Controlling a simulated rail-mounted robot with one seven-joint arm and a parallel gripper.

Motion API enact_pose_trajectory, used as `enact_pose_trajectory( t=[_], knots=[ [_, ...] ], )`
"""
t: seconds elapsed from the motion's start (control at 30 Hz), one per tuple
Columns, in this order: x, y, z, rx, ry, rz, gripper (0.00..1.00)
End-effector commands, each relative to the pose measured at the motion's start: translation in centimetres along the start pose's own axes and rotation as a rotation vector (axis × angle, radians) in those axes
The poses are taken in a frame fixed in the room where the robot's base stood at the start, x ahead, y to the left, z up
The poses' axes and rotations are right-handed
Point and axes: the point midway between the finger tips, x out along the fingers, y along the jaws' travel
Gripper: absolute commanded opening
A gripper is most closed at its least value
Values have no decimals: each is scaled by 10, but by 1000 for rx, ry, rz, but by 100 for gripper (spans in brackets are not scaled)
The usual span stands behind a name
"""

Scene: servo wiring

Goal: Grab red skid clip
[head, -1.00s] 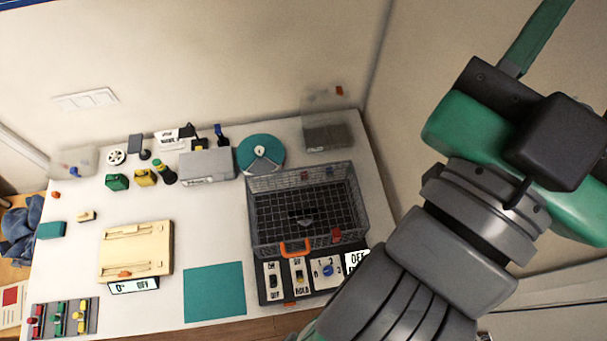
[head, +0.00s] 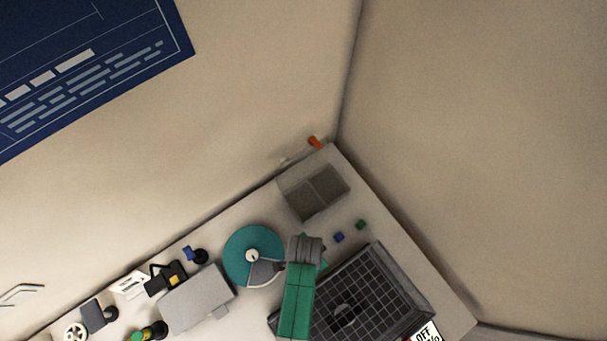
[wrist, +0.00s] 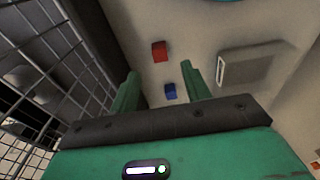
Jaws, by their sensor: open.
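In the wrist view a small red block (wrist: 160,51), which looks like the red skid clip, lies on the pale table beyond my fingertips. A small blue block (wrist: 170,91) lies nearer, in the gap between the fingers. My gripper (wrist: 159,70) is open, with its two green fingers apart and nothing held. The red block appears beyond the gap, not between the pads. In the head view my arm covers part of the table, and I cannot make out the red block or the fingertips there.
The dark mesh basket (wrist: 55,45) stands close left of my gripper; its rim (head: 368,255) shows in the head view. A grey box (wrist: 246,66) lies to the right. Blue (head: 339,237) and green (head: 361,224) blocks lie between basket and clear bin (head: 313,193). A teal disc (head: 248,246) is left.

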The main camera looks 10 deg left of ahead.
Motion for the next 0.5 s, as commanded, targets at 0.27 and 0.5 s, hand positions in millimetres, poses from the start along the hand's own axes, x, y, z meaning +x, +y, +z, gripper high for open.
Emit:
enact_pose_trajectory(
  t=[0.27, 0.5],
  knots=[
    [24, -1, -1, -1, 2, -2, 48],
    [51, -2, -1, -1, 1, -2, 48]
  ],
)
